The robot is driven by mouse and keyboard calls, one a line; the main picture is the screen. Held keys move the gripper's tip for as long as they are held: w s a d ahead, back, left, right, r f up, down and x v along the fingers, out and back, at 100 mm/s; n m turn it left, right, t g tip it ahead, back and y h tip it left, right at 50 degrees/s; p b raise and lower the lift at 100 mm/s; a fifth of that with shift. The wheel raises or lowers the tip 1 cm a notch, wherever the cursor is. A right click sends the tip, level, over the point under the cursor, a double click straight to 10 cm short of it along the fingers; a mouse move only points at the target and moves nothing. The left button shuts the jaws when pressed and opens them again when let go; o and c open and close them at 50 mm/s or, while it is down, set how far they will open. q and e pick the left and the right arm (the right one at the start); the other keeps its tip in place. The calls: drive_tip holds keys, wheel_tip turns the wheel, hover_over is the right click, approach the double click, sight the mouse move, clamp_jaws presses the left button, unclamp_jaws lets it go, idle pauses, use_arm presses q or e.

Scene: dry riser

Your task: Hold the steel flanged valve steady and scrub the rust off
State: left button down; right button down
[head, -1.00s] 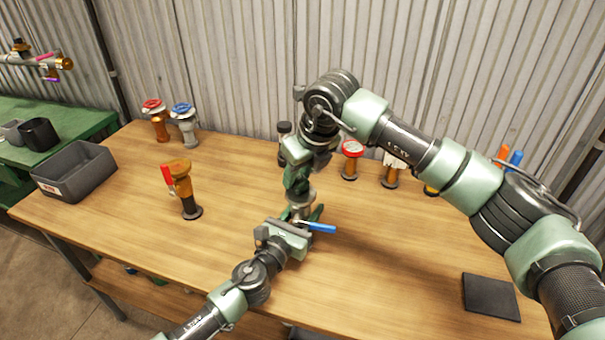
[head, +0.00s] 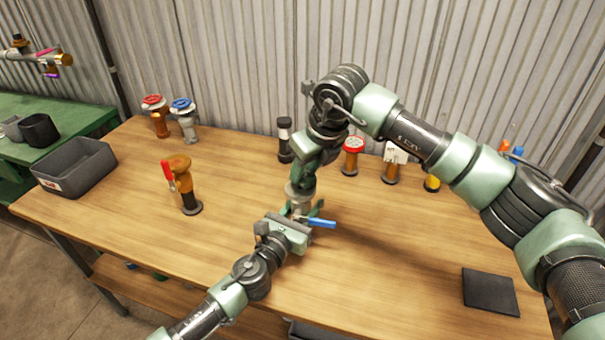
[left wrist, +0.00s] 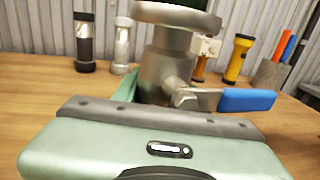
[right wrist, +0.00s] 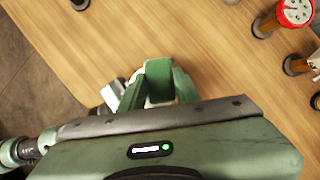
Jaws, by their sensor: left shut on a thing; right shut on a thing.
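The steel flanged valve (head: 297,194) stands upright near the front middle of the wooden table. Its blue lever (head: 321,223) points right. In the left wrist view its grey body (left wrist: 166,62) and upper flange (left wrist: 176,15) fill the middle; I cannot make out clear rust. My left gripper (head: 299,212) is shut on the valve body from the front, below the upper flange. My right gripper (head: 303,177) points down over the valve top, shut on a green scrubber (right wrist: 158,80). The scrubber's dark green lower part is at the flange top; its contact edge is hidden.
An orange valve with a red lever (head: 182,185) stands to the left, near a grey bin (head: 75,168). Handwheel valves and flashlights line the back, including a black one (head: 284,140). A dark mat (head: 490,292) lies at right. The table's front right is mostly clear.

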sight(306, 186)
drive_tip(key=shift+d+f, duration=0.1)
drive_tip(key=shift+d, duration=0.55)
drive_tip(key=shift+s, duration=0.3)
drive_tip(key=shift+s+a, duration=0.15)
drive_tip(key=shift+s, duration=0.6)
drive_tip(key=shift+s+a, duration=0.15)
drive_tip(key=shift+s, duration=0.55)
wheel_tip(306, 186, up, 8)
drive_tip(key=shift+w, duration=0.1)
drive_tip(key=d, duration=0.8)
use_arm(q)
drive_tip(key=c, duration=0.7)
unclamp_jaws()
